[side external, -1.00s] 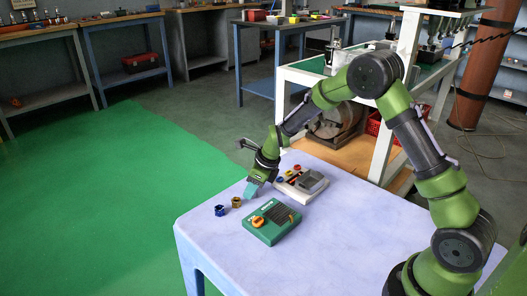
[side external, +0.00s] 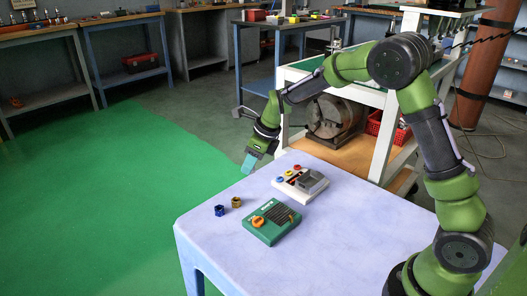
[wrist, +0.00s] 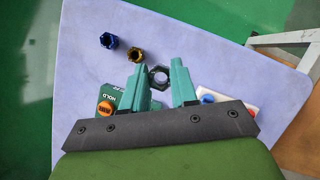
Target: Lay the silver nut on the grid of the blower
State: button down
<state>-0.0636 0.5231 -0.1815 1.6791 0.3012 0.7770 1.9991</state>
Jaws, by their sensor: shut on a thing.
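My gripper (side external: 248,168) is raised above the far left part of the lilac table in the side external view. In the wrist view its teal fingers (wrist: 158,68) are shut on the silver nut (wrist: 165,74), a dark grey hexagonal ring held between the tips. I cannot make out the nut in the side external view. A green box (side external: 262,232) with an orange knob and dark slats lies on the table; it seems to be the blower, but its grid is too small to tell for sure. The wrist view shows only part of it (wrist: 110,91), behind the left finger.
A blue nut (side external: 219,210) and a brass nut (side external: 236,202) stand left of the green box. A pale box (side external: 290,187) with coloured buttons and a raised grey housing (side external: 313,181) lies behind it. The table's front and right (side external: 350,235) are clear.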

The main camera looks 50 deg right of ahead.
notch_tip(320, 180, up, 4)
jog(key=s+a, duration=0.2)
send_over(274, 212)
jog(key=s, duration=0.1)
jog(key=f, duration=0.5)
jog(key=shift+s+d+f, duration=0.2)
jog(key=shift+s+d, duration=0.05)
jog(key=shift+d, duration=0.05)
jog(key=shift+f, duration=2.2)
jog(key=shift+f, duration=0.15)
jog(key=c, duration=0.9)
grip_release()
